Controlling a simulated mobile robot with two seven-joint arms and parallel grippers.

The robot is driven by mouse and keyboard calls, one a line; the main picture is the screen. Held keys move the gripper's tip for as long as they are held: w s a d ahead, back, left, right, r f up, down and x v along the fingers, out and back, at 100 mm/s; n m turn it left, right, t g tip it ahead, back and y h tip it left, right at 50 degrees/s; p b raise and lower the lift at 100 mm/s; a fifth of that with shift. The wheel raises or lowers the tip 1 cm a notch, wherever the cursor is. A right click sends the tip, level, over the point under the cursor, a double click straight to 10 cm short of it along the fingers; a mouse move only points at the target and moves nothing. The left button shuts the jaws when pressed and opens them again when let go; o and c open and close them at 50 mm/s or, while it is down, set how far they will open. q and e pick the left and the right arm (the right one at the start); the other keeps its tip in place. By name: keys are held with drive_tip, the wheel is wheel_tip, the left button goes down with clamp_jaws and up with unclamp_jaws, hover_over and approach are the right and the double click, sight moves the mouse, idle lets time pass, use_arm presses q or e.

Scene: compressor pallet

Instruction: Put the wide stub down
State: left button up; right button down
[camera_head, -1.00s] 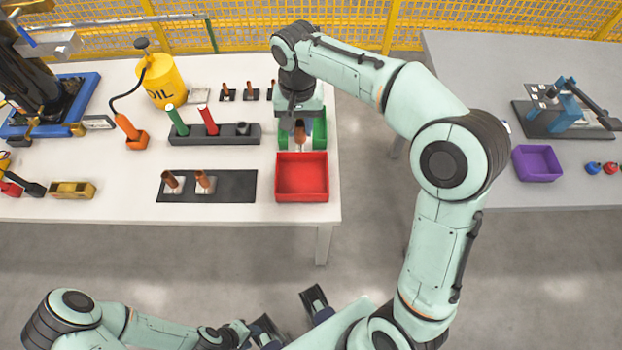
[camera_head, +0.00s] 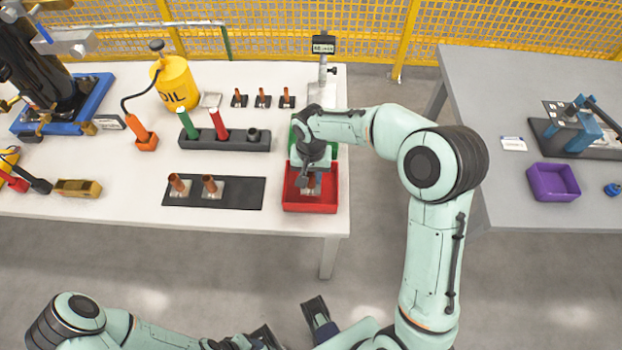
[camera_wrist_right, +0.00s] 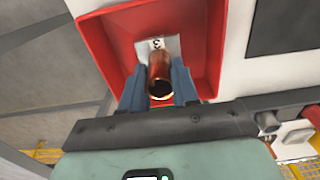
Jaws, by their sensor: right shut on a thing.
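My right gripper (camera_head: 309,178) is over the red bin (camera_head: 291,205) at the table's right front. In the right wrist view my right gripper (camera_wrist_right: 158,82) is shut on a copper stub (camera_wrist_right: 160,74) with a pale square plate (camera_wrist_right: 170,46) marked 3. The stub is inside the red bin's outline, between its walls (camera_wrist_right: 105,60). I cannot tell whether the plate touches the bin floor. The green bin (camera_head: 332,150) behind is partly hidden by my arm. My left gripper (camera_head: 255,340) is low at the bottom edge, its fingers unclear.
Two copper stubs on plates (camera_head: 209,187) stand on a black mat (camera_head: 245,193) left of the red bin. A dark rack (camera_head: 240,141) holds green and red tubes. A digital gauge stand (camera_head: 323,75) is behind. A purple bin (camera_head: 553,182) sits on the grey table.

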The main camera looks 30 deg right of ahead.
drive_tip(key=shift+f, duration=1.2)
drive_tip(key=shift+f, duration=0.2)
drive_tip(key=c, duration=0.8)
unclamp_jaws()
drive_tip(key=shift+c, duration=0.2)
drive_tip(key=shift+r, duration=0.35)
wheel_tip(320, 180, up, 12)
drive_tip(key=p, duration=0.1)
drive_tip(key=shift+f, duration=0.15)
